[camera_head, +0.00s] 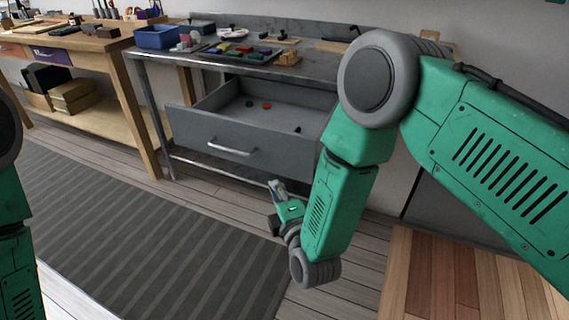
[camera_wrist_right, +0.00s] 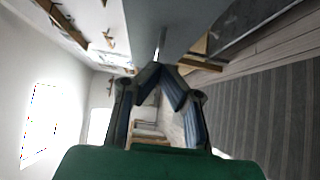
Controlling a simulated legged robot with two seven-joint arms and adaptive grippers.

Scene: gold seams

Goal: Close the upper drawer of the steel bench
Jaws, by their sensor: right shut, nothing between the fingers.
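The steel bench (camera_head: 300,65) stands at the back, and its grey upper drawer (camera_head: 190,135) is pulled well out. The drawer has a bar handle (camera_head: 232,150) on its front, and small red and green things lie inside. My right gripper (camera_head: 277,187) is shut and empty, below and to the right of the handle in the head view, apart from the drawer front as far as I can tell. In the right wrist view, my gripper's fingertips (camera_wrist_right: 162,68) meet just below the grey drawer front (camera_wrist_right: 195,25) and its handle (camera_wrist_right: 160,42). My left gripper is out of view.
A blue bin (camera_head: 157,37) and a tray of coloured pieces (camera_head: 237,52) are on the bench top. A wooden workbench (camera_head: 85,42) stands at the left. A striped grey mat (camera_head: 150,240) covers clear floor in front. Wooden boards (camera_head: 470,275) lie at the right.

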